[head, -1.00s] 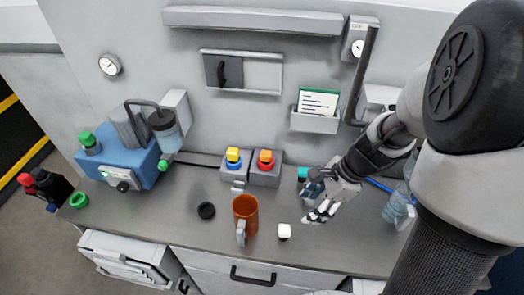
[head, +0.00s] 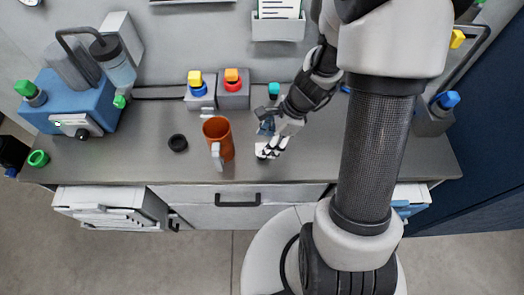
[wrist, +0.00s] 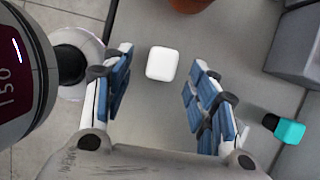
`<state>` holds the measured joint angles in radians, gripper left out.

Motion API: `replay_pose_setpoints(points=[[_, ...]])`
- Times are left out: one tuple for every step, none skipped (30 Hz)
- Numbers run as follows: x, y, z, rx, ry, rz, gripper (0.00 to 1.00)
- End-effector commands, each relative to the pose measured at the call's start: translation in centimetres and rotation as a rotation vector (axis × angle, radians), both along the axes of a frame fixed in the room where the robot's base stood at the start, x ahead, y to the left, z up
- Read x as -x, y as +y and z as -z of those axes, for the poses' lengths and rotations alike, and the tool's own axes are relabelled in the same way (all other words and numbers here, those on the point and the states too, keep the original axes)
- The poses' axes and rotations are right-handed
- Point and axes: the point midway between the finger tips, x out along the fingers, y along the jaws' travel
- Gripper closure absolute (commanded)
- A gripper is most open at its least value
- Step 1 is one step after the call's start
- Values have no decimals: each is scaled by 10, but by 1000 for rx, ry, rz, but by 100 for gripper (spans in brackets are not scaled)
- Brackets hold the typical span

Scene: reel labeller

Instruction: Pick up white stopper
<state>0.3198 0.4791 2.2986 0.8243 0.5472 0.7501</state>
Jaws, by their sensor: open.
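The white stopper (wrist: 162,64) is a small rounded square block on the grey bench top. In the wrist view it sits between and a little beyond the tips of my gripper (wrist: 160,72), whose blue-padded fingers are spread apart with nothing between the pads. In the head view my gripper (head: 268,151) is low over the bench, right of the orange mug.
An orange mug (head: 219,140) stands left of my gripper, its handle toward the front edge. A black ring (head: 178,143) lies farther left. Boxes with yellow (head: 195,78) and orange (head: 232,75) tops stand behind. A teal-capped item (wrist: 290,130) is near the right finger.

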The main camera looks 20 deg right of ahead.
Motion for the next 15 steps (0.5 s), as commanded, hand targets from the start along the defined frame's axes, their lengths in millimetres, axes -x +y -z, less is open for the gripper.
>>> replay_pose_setpoints(points=[[-1,3,8,0,1,-2,47],[-2,4,12,0,1,-2,47],[-3,7,18,0,2,-3,47],[-4,8,23,0,2,-3,47],[-5,10,28,0,3,-2,47],[-6,12,34,-1,3,-1,47],[-6,14,37,-1,2,-2,47],[-6,16,40,-1,2,-2,47],[-7,17,43,0,1,-2,47],[-7,17,44,0,1,-2,47],[-7,18,44,1,2,-2,47],[-7,18,44,1,1,-1,47],[-7,17,43,1,1,-1,47],[-7,17,43,1,1,-1,47],[-7,17,42,1,0,-1,47]])
